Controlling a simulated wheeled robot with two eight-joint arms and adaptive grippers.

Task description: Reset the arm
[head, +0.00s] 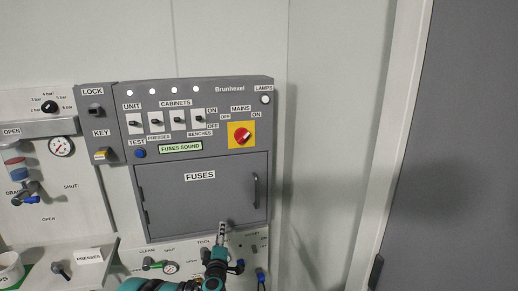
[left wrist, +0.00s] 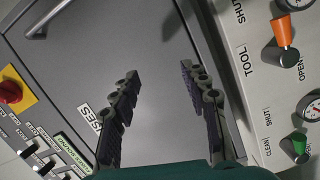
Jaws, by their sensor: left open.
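My left gripper (head: 223,232) is in front of the lower edge of the grey fuse cabinet door (head: 190,200), at the bottom of the head view. In the left wrist view my left gripper (left wrist: 160,70) has its two dark fingers spread apart with nothing between them. The fuse door (left wrist: 155,30) fills the space behind the fingers and looks shut. Its handle (head: 256,190) is up and to the right of the gripper in the head view, clear of the fingers. My right gripper is in neither view.
The panel above holds several switches, a red rotary mains switch (head: 241,136) on yellow, and a display (head: 181,148) reading "FUSES SOUND". Below are an orange valve handle (left wrist: 284,28) and a green one (left wrist: 299,145). A pressure gauge (head: 61,146) is at left.

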